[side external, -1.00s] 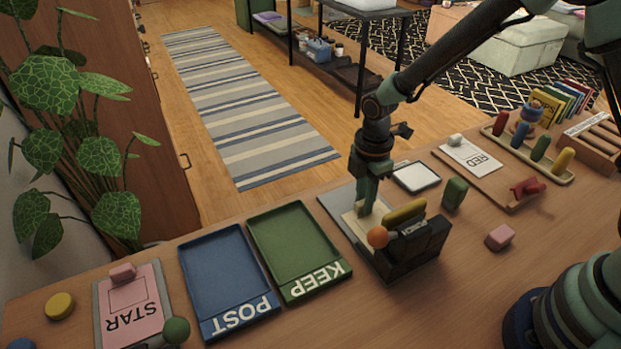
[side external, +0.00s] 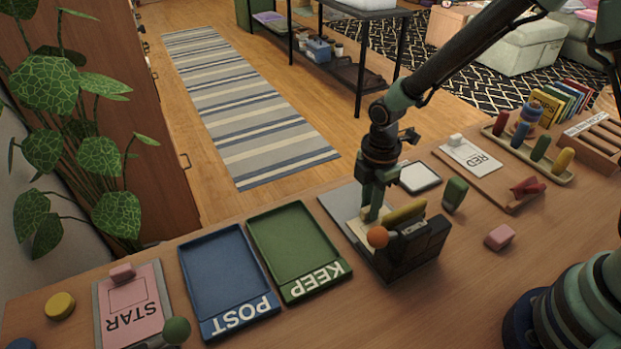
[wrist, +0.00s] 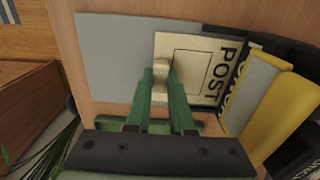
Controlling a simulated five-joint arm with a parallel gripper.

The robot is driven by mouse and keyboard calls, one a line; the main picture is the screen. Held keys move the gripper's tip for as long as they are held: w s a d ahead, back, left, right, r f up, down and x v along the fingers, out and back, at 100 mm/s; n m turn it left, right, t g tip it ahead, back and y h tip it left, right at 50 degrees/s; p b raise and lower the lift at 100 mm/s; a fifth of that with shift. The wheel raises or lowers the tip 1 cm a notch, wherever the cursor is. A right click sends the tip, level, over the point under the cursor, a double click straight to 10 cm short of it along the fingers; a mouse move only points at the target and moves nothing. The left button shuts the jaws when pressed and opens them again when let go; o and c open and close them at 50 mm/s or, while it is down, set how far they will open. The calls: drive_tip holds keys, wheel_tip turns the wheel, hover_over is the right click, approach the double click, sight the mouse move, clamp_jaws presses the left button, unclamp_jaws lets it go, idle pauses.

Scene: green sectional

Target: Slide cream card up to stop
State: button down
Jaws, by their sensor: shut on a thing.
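The cream card (wrist: 198,62) lies flat on a grey plate (wrist: 105,55); it is printed POST and has an outlined box. It also shows in the side view (side external: 356,229), partly hidden by my gripper and the press. My gripper (wrist: 161,76) is shut on the small cream knob (wrist: 159,70) at the card's edge. In the side view my gripper (side external: 371,210) points down at the plate beside the black press (side external: 415,249). The card's lettered end is close to the press's dark edge (wrist: 245,60); I cannot tell whether they touch.
The press has a yellow bar (side external: 405,212) and an orange ball (side external: 377,237) close to my gripper. Green KEEP (side external: 298,250) and blue POST (side external: 228,280) trays lie left. A green block (side external: 455,193) and pink block (side external: 500,237) stand right.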

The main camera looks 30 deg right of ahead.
drive_tip(key=shift+s, duration=0.1)
drive_tip(key=c, duration=0.7)
unclamp_jaws()
wheel_tip(320, 180, up, 11)
drive_tip(key=s+d+r+m+t, duration=0.5)
drive_tip(key=s+d+r+m, duration=0.3)
drive_tip(key=m, duration=1)
drive_tip(key=d+r, duration=0.3)
drive_tip(key=r, duration=0.1)
drive_tip(key=shift+s+t, duration=0.3)
drive_tip(key=shift+s, duration=0.05)
